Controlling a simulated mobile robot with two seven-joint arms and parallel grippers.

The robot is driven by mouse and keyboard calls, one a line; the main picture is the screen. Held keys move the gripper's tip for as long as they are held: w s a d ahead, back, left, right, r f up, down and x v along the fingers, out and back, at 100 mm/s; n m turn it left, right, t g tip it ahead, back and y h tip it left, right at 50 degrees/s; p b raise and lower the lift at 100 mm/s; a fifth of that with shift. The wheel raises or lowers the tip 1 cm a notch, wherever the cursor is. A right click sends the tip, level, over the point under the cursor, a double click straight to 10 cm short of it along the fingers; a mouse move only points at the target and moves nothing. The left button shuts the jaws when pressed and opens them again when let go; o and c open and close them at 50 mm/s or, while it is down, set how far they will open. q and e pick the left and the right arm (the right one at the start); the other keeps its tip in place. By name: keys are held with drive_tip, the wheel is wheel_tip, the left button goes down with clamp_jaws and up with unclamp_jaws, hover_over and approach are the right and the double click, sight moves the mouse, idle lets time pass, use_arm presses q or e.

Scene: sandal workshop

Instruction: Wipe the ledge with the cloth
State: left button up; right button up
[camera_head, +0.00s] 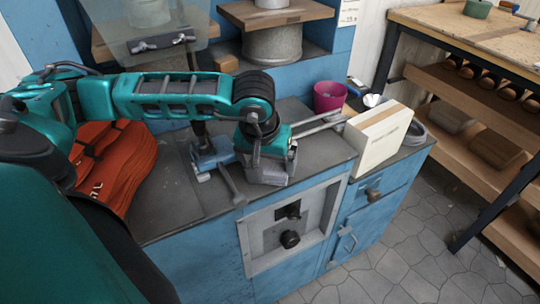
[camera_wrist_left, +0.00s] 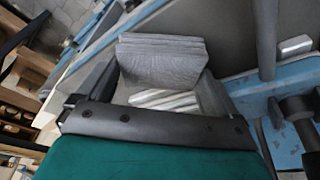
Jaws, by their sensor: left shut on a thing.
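The ledge (camera_head: 165,205) is the dark grey worktop of the blue cabinet. My left gripper (camera_head: 266,170) is low over its front middle part. It is shut on a grey folded cloth (camera_wrist_left: 162,62), which shows in the left wrist view beyond the gripper's dark palm. In the head view the cloth (camera_head: 268,177) is mostly hidden by the gripper and is at or very near the ledge surface; I cannot tell whether it touches. My right gripper is not in view.
A blue vise (camera_head: 212,157) stands just left of the gripper. A white box (camera_head: 376,138), a magenta cup (camera_head: 329,97) and a metal bar (camera_head: 318,128) are to the right. A folded orange bag (camera_head: 115,160) lies at left. A wooden shelf unit (camera_head: 480,120) stands at far right.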

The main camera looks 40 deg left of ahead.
use_arm(q)
drive_tip(key=shift+s+a+r+y, duration=0.1)
drive_tip(key=shift+s+a+y, duration=0.05)
drive_tip(key=shift+a, duration=0.5)
drive_tip(key=shift+s+a+r+y, duration=0.1)
drive_tip(key=shift+a+y, duration=0.05)
drive_tip(key=shift+a, duration=0.45)
drive_tip(key=shift+s+d+f+b, duration=0.1)
drive_tip(key=shift+s+d+b, duration=0.15)
drive_tip(key=shift+s+d, duration=0.25)
drive_tip(key=shift+s+d+f+b, duration=0.1)
drive_tip(key=shift+s+d+b, duration=0.15)
drive_tip(key=shift+d, duration=0.4)
drive_tip(key=shift+s+d+r, duration=0.15)
drive_tip(key=shift+s+d, duration=0.2)
drive_tip(key=shift+s, duration=0.15)
drive_tip(key=shift+d, duration=0.2)
drive_tip(key=shift+w+d+r, duration=0.1)
drive_tip(key=shift+d+r, duration=0.05)
drive_tip(key=shift+r, duration=0.05)
wheel_tip(320, 180, up, 6)
drive_tip(key=p, duration=0.3)
drive_tip(key=shift+f+p, duration=0.25)
drive_tip(key=shift+p, duration=0.05)
drive_tip(key=shift+r, duration=0.15)
